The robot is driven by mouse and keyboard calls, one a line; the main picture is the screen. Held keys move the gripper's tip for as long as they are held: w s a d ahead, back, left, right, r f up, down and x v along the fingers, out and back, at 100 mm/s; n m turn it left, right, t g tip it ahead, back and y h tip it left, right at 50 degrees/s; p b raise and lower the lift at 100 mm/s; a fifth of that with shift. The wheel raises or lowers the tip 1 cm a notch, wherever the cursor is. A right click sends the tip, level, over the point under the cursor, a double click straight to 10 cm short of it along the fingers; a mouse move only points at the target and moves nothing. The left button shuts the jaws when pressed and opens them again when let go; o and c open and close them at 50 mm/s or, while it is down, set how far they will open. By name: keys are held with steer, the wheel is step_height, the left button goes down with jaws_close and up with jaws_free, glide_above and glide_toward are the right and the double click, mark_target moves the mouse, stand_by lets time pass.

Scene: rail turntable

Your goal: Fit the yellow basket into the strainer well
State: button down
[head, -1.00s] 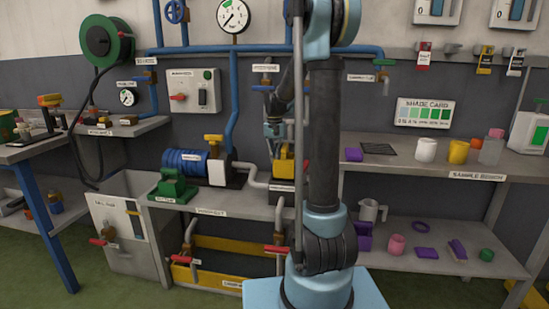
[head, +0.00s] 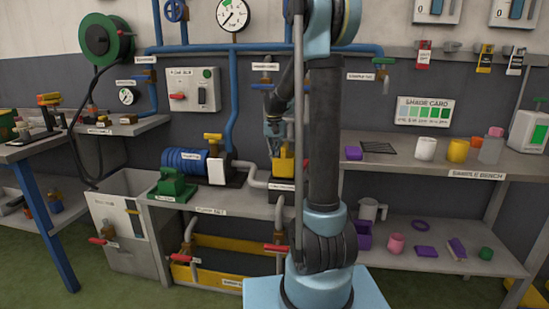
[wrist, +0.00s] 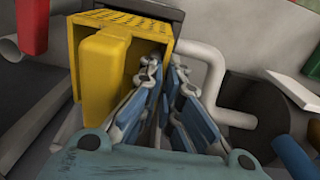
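The yellow basket (head: 284,166) stands at the dark strainer housing (head: 284,185) on the bench, behind my arm. In the wrist view the basket (wrist: 84,47) is large at upper left, with a perforated side and a thick yellow block on its near face. A dark grey edge (wrist: 165,14) of the housing shows behind it. I cannot tell how deep the basket sits in the well. My gripper (wrist: 164,68) is just right of the yellow block, its fingertips close together by the basket's right edge. Whether they pinch anything is unclear.
A grey pipe (wrist: 212,62) bends close to the right of the basket. A blue pump (head: 185,160) and a green vise-like unit (head: 173,185) stand left on the bench. The sample bench (head: 430,173) with cups is to the right.

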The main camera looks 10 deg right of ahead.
mark_target(275, 168)
steer(key=shift+f, duration=3.3)
stand_by(0.5)
steer(key=c, duration=1.7)
jaws_free()
step_height(275, 168, up, 12)
steer(key=shift+w+a+f, duration=0.1)
steer(key=shift+a, duration=0.05)
